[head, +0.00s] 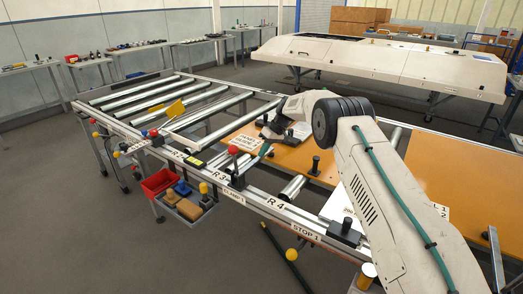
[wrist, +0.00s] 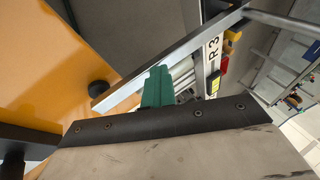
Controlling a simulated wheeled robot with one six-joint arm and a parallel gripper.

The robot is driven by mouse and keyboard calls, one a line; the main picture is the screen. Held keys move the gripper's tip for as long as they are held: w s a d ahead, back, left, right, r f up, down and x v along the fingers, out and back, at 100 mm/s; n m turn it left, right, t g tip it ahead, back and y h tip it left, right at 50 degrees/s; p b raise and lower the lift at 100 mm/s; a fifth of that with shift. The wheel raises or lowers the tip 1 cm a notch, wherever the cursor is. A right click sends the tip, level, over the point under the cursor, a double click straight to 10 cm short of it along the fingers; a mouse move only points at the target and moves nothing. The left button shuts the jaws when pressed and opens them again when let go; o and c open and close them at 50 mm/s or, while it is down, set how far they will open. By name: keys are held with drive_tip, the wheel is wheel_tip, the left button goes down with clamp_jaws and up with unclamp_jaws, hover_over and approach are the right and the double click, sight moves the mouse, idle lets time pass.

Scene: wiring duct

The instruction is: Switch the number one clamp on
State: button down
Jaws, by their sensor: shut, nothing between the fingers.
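The "CLAMP 1" label (head: 233,197) is on the front rail in the head view. Above it stands a black clamp body (head: 237,180) with a red ball knob (head: 233,150) on top. My gripper (head: 266,149) is just right of the red knob, over the orange panel, with its teal fingers pointing down. I see no contact with the knob. In the wrist view the green fingers (wrist: 157,88) are together and empty, beside a grey metal bar (wrist: 165,62). The clamp's knob cannot be made out surely there.
An orange panel (head: 405,165) lies on the roller table. Rollers (head: 130,92) fill its left part. A black post (head: 315,166) and the STOP 1 block (head: 344,232) stand to the right. A red bin (head: 158,183) hangs below the rail. My arm hides part of the panel.

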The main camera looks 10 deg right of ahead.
drive_tip(key=shift+s+d+f, duration=0.1)
drive_tip(key=shift+d+f, duration=0.35)
drive_tip(key=shift+f, duration=0.2)
drive_tip(key=w+v, duration=0.2)
drive_tip(key=v, duration=1.1)
drive_tip(key=shift+a+r, duration=0.15)
drive_tip(key=shift+r, duration=0.3)
drive_tip(key=shift+w, duration=0.1)
